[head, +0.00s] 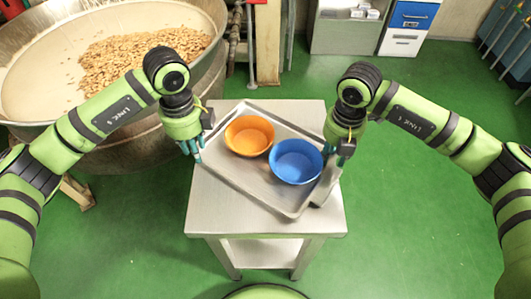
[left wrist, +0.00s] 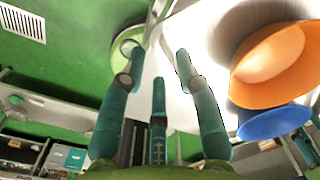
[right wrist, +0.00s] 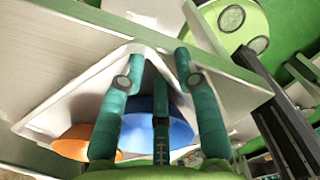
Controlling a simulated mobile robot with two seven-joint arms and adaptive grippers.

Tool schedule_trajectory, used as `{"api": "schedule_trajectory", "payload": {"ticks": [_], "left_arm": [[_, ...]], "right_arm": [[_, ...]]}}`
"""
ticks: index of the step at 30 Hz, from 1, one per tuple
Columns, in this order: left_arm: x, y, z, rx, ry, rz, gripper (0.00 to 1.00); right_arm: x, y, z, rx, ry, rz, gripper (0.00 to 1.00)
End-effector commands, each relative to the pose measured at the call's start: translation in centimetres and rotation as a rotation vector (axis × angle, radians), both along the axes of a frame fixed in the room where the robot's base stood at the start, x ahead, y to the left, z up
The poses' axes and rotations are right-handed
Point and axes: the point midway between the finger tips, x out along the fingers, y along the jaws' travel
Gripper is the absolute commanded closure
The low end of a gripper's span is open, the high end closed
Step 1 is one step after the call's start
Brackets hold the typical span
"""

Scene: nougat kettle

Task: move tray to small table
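A grey metal tray (head: 235,181) is over a small steel table (head: 220,221), turned at an angle to it. In it an orange bowl (head: 248,136) stands left of a blue bowl (head: 297,161). My left gripper (head: 195,152) is at the tray's left corner. My right gripper (head: 338,157) is at its right edge. The left wrist view shows my left fingers (left wrist: 158,72) over the pale tray. The right wrist view shows my right fingers (right wrist: 156,70) by a tray corner. Whether either grips the rim, or whether the tray touches the table, I cannot tell.
A cabinet with a blue drawer (head: 412,16) is at the back. The green floor (head: 400,200) is clear right of the table.

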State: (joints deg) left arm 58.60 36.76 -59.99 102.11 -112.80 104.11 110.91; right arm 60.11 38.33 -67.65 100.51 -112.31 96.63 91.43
Motion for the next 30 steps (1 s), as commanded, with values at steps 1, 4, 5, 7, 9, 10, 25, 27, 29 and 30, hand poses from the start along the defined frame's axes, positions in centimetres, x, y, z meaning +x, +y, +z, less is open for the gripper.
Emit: {"api": "schedule_trajectory", "payload": {"ticks": [1, 4, 5, 7, 9, 10, 25, 27, 29, 30], "left_arm": [[0.1, 0.0, 1.3, -0.002, -0.006, -0.001, 0.68], [0.1, 0.0, 3.5, 0.000, -0.006, 0.001, 0.68], [0.1, 0.0, 4.2, 0.000, -0.006, 0.001, 0.68], [0.1, 0.0, 5.6, 0.000, -0.006, 0.001, 0.68], [0.1, 0.0, 6.8, 0.001, -0.004, 0.001, 0.68], [0.1, 0.0, 7.3, 0.001, -0.004, 0.002, 0.68], [0.0, 0.1, 9.2, 0.001, 0.000, 0.002, 0.68], [0.0, 0.1, 9.2, 0.002, 0.000, 0.002, 0.68], [0.0, 0.1, 9.2, 0.002, 0.000, 0.002, 0.68], [0.0, 0.1, 9.2, 0.002, 0.000, 0.002, 0.68]], "right_arm": [[0.0, 0.0, 0.0, 0.001, -0.001, 0.001, 0.68], [0.0, 0.1, 0.0, 0.001, 0.000, 0.001, 0.68], [0.0, 0.1, 0.0, 0.001, 0.000, 0.001, 0.68], [0.0, 0.1, 0.0, 0.001, 0.000, 0.001, 0.68], [0.0, 0.1, 0.0, 0.001, 0.000, 0.001, 0.68], [0.0, 0.1, 0.0, 0.001, 0.000, 0.001, 0.68], [0.1, 0.1, 4.6, 0.003, -0.006, 0.001, 0.68], [0.1, 0.1, 6.1, 0.002, -0.005, 0.002, 0.68], [0.1, 0.1, 7.4, 0.003, -0.006, 0.001, 0.68], [0.1, 0.1, 8.2, 0.002, -0.005, 0.001, 0.68]]}}
